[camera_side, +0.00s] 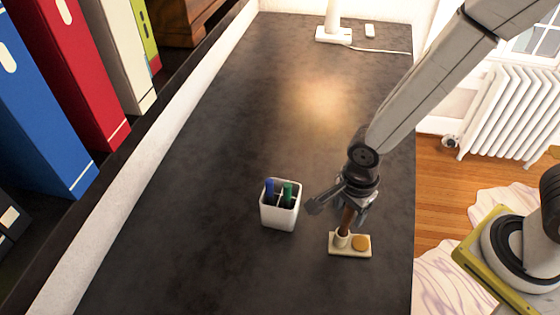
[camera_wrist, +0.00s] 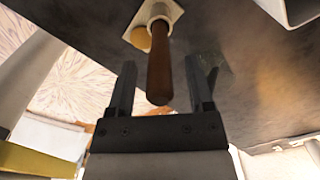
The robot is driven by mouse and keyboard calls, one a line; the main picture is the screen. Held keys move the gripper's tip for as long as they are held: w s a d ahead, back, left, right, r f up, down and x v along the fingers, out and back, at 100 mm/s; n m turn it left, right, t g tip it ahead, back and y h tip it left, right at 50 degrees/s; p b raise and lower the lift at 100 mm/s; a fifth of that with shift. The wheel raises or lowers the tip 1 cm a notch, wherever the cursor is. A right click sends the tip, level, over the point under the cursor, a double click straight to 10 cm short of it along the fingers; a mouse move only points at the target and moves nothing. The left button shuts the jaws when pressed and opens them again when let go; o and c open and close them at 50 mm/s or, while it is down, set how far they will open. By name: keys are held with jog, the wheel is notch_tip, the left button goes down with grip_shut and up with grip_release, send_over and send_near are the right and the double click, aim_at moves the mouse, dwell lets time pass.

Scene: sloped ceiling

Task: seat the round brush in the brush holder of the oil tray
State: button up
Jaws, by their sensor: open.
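The round brush has a brown handle (camera_side: 347,217) and stands roughly upright, its lower end in the pale round holder (camera_side: 341,240) of the oil tray. How deep it sits cannot be told. The oil tray (camera_side: 334,251) is a small cream block on the dark desk, with a tan disc beside the holder. My gripper (camera_side: 347,200) is at the upper part of the handle. In the wrist view the handle (camera_wrist: 160,75) rises between the two open fingers (camera_wrist: 159,66), with a gap on both sides. The tray (camera_wrist: 173,10) is beyond it, at the top edge.
A white pen cup (camera_side: 280,215) with blue and green markers stands left of the tray, close to my gripper. Binders (camera_side: 75,70) line the left side. A lamp base (camera_side: 333,35) is at the back. The desk (camera_side: 210,190) is otherwise mostly clear.

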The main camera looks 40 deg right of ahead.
jog(key=shift+r, duration=5.4)
jog(key=shift+d, duration=0.1)
jog(key=w+d+f+n+t, duration=0.2)
jog(key=d+n, duration=1.1)
jog(key=n, duration=0.4)
jog(key=shift+f+t, duration=0.3)
